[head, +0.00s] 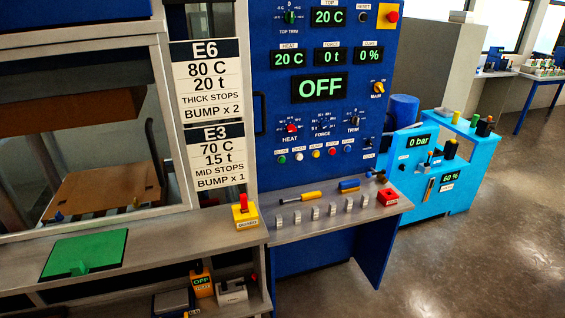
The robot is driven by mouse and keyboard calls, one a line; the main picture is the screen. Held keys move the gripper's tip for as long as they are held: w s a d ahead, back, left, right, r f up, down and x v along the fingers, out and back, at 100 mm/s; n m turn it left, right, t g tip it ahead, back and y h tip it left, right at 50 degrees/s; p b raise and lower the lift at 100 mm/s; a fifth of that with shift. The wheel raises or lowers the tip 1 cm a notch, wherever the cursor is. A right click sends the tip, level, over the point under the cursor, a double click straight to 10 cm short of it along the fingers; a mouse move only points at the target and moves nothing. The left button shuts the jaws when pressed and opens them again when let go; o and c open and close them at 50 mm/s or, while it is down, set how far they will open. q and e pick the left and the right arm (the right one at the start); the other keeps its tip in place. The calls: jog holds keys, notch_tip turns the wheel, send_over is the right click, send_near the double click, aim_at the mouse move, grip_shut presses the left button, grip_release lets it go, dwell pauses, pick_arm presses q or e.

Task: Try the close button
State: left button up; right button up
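A row of small round buttons runs across the blue control panel (262,122), below the knobs. The leftmost is a green button (282,159); its small label seems to read CLOSE, but it is blurred. To its right are a white button (299,156), a yellow button (316,153) and a red button (332,151). The main display (320,88) reads OFF. The MAIN knob (378,87) is to its right. The press opening at the left shows a brown plate (100,190) below a raised brown block (70,95). Neither of my grippers shows.
A yellow GUARD switch box (245,212) and green plate (85,254) are on the left ledge. A light-blue unit (415,175) stands right. Floor at right is clear.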

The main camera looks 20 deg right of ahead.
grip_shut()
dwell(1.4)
